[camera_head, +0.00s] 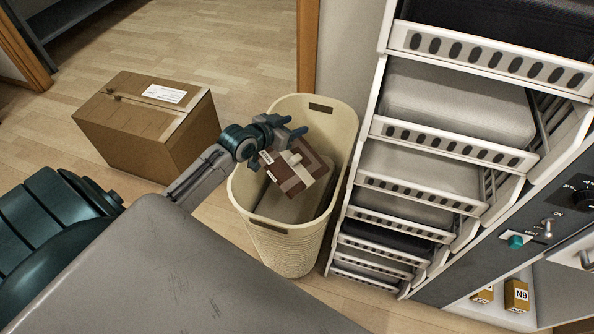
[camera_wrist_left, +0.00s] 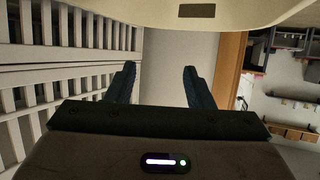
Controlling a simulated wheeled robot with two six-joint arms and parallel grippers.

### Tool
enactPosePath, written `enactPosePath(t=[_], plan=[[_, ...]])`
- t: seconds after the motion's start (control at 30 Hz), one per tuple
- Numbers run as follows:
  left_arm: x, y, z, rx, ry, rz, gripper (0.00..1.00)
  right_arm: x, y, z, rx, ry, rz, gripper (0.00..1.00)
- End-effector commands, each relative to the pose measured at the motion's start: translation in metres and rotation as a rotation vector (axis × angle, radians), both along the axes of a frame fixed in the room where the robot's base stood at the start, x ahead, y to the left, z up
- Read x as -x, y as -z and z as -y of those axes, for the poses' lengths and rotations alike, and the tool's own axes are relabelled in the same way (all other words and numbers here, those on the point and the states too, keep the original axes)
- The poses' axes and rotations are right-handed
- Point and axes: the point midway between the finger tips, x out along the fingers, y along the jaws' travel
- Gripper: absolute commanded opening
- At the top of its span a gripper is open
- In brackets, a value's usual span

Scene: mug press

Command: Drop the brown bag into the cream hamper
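The cream hamper (camera_head: 268,238) stands on the floor in the middle of the head view, open at the top. Its rim also shows along the top of the left wrist view (camera_wrist_left: 240,12). A brown boxy item with cream bands, which looks like the brown bag (camera_head: 318,165), is inside the hamper's opening. I cannot tell whether it rests on the grey-brown thing (camera_head: 285,206) below it. My left gripper (camera_head: 288,128) is over the hamper's far left rim, above and left of the bag. Its fingers (camera_wrist_left: 159,70) are apart with nothing between them. My right gripper is out of view.
A cardboard box (camera_head: 138,128) stands on the floor left of the hamper. A white rack with grey trays (camera_head: 425,185) stands close on the right. A control panel (camera_head: 545,225) is at the far right. Open wooden floor lies at the upper left.

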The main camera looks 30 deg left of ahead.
Motion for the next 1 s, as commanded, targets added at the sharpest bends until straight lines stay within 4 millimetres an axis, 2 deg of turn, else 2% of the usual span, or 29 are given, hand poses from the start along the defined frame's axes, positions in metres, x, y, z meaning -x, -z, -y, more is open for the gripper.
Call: enactPosePath(t=[0.37,0.8,0.9,1.0], plan=[[0.007,-0.003,-0.002,-0.004,-0.001,-0.001,0.47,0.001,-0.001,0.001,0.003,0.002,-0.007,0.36],[0.077,-0.034,-0.014,-0.007,0.005,-0.005,0.47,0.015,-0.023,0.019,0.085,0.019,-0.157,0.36],[0.085,-0.037,-0.016,-0.005,0.000,-0.002,0.47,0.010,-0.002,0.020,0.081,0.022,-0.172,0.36],[0.092,-0.040,-0.017,-0.004,-0.001,-0.001,0.47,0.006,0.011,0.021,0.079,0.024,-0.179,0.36]])
